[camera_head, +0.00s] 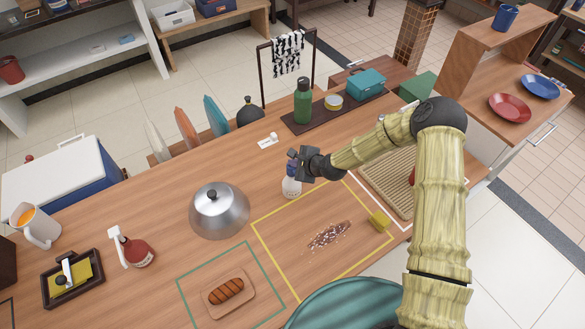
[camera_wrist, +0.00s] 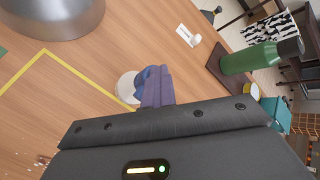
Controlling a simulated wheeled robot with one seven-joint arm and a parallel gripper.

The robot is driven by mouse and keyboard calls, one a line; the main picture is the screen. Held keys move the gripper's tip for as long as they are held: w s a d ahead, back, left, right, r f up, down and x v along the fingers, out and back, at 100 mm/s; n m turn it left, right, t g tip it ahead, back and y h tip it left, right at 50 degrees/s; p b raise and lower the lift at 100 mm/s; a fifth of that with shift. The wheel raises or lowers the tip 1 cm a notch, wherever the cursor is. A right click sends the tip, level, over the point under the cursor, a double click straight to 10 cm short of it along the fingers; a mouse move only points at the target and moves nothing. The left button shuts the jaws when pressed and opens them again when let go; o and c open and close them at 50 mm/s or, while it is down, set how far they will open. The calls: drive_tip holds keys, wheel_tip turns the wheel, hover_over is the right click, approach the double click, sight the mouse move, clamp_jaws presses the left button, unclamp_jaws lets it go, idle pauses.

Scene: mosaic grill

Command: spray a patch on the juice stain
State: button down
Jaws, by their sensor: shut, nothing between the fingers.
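The juice stain (camera_head: 328,236) is a dark red patch with white specks inside a yellow outline (camera_head: 265,241) on the counter. A white spray bottle (camera_head: 291,188) with a blue head stands upright just outside the outline's top corner. A red spray bottle (camera_head: 138,252) with a white head stands at the left. My gripper (camera_head: 299,164) is shut beside the white bottle's head, apparently close above it; I cannot tell whether they touch. In the wrist view the white bottle (camera_wrist: 127,87) is seen from above, partly hidden by the gripper's end.
A metal dome (camera_head: 218,210) stands left of the white bottle. A bread loaf on a board (camera_head: 240,308) lies in a green outline. A yellow sponge (camera_head: 380,220) lies right of the stain. A green bottle (camera_head: 303,101) stands on a dark tray behind.

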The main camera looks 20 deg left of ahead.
drive_tip(key=shift+g+h, duration=0.3)
drive_tip(key=shift+g, duration=0.1)
drive_tip(key=f, duration=0.1)
drive_tip(key=s+d+f, duration=0.1)
drive_tip(key=f, duration=0.1)
drive_tip(key=shift+s+d+f, duration=0.25)
drive_tip(key=shift+s, duration=0.05)
drive_tip(key=shift+w+a+r+p, duration=0.15)
drive_tip(key=shift+w+r+p, duration=0.1)
drive_tip(key=shift+r+p, duration=0.5)
drive_tip(key=shift+w+a+r+p, duration=0.2)
drive_tip(key=shift+r+p, duration=0.3)
drive_tip(key=shift+r, duration=0.35)
wheel_tip(320, 180, up, 2)
drive_tip(key=shift+w+r+p, duration=0.1)
drive_tip(key=shift+w+p, duration=0.05)
drive_tip(key=shift+p, duration=0.45)
drive_tip(key=shift+w+r, duration=0.1)
drive_tip(key=shift+r, duration=0.15)
drive_tip(key=shift+a+r, duration=0.1)
drive_tip(key=shift+a, duration=0.05)
